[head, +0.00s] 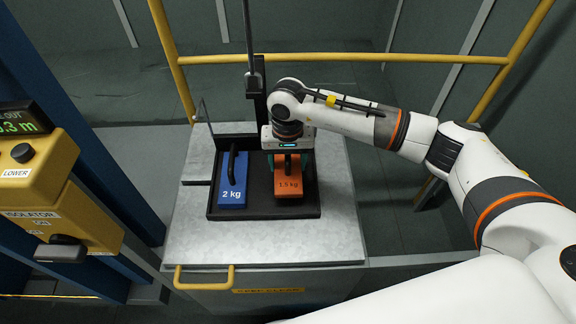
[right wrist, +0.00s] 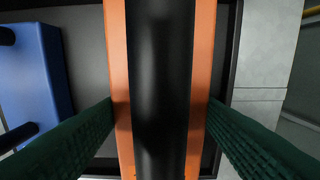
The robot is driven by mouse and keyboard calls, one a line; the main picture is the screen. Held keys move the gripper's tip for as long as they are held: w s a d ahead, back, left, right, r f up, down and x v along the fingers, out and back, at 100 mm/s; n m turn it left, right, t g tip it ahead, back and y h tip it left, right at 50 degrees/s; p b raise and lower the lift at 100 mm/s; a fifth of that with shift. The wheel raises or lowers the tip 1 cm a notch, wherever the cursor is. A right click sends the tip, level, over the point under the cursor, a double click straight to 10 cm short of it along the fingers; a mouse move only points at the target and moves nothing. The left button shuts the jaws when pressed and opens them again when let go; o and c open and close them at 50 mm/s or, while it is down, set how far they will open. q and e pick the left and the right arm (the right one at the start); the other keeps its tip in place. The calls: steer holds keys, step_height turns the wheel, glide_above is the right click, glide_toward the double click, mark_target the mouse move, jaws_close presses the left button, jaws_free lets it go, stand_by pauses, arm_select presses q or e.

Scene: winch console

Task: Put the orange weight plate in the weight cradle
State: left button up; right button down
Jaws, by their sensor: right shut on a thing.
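The orange weight plate (head: 288,184), marked 1.5 kg, is in the right part of a black tray (head: 262,212) on the metal cabinet top. My right gripper (head: 287,162) is over it from above, shut on its black handle. In the right wrist view the black handle of the orange plate (right wrist: 118,60) runs between the two green fingers (right wrist: 160,120). I cannot tell whether the plate touches the tray floor. No separate weight cradle can be made out with certainty. My left gripper is not in view.
A blue 2 kg weight (head: 232,190) with a black handle sits in the tray just left of the orange plate. A dark upright post (head: 258,95) stands behind the tray. A yellow control box (head: 45,185) is at far left. Yellow rails (head: 340,58) run behind.

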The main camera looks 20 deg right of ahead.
mark_target(288, 170)
steer(key=shift+f, duration=1.4)
steer(key=shift+f, duration=0.1)
steer(key=shift+c, duration=2.1)
jaws_free()
steer(key=shift+s+f, duration=0.1)
step_height(288, 170, up, 12)
steer(key=shift+r, duration=0.1)
